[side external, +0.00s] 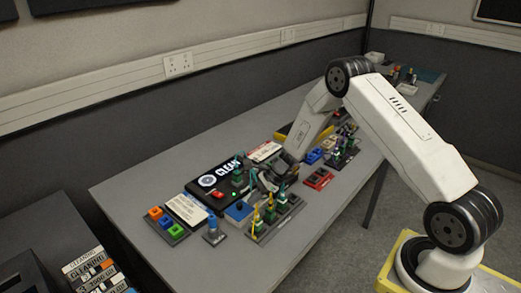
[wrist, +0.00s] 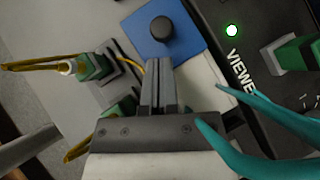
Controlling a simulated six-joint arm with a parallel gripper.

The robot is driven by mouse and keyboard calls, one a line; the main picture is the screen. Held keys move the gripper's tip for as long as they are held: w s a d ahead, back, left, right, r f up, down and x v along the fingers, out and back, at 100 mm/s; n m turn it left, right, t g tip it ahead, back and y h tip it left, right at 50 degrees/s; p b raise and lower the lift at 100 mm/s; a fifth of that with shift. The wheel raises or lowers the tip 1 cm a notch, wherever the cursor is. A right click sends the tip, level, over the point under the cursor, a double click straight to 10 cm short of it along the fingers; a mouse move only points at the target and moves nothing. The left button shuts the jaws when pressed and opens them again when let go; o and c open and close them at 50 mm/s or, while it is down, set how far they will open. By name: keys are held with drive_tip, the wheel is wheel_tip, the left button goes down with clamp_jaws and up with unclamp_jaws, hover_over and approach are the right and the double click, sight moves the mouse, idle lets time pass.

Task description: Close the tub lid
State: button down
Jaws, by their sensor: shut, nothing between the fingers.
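A blue square with a round black knob, which looks like the tub lid (wrist: 187,37), lies just beyond my fingertips in the wrist view. In the side view my gripper (side external: 262,183) is low over the table, partly hidden among green connectors.
A black panel (wrist: 238,50) with a lit green light is right of the lid. Green connectors (wrist: 92,67) with yellow cables stand on the left. A teal curved object (wrist: 245,150) crosses the wrist view at right. A red switch block (side external: 318,179) sits to the right in the side view.

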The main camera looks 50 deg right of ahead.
drive_tip(key=d, duration=0.1)
drive_tip(key=s+d, duration=0.1)
drive_tip(key=shift+d, duration=0.35)
drive_tip(key=v, duration=1)
drive_tip(key=shift+a+r, duration=0.15)
drive_tip(key=s+a+r+n+h, duration=0.4)
drive_tip(key=s+a+n, duration=0.3)
drive_tip(key=n, duration=0.4)
drive_tip(key=s+a+r+n+g+h, duration=0.1)
drive_tip(key=s+a+r+n+h, duration=0.2)
drive_tip(key=s+a+n, duration=0.3)
drive_tip(key=shift+s+a+r+n+h, duration=0.4)
drive_tip(key=shift+s+r+n, duration=0.45)
drive_tip(key=shift+s+n, duration=1.7)
drive_tip(key=shift+w+n, duration=0.65)
drive_tip(key=shift+w, duration=0.2)
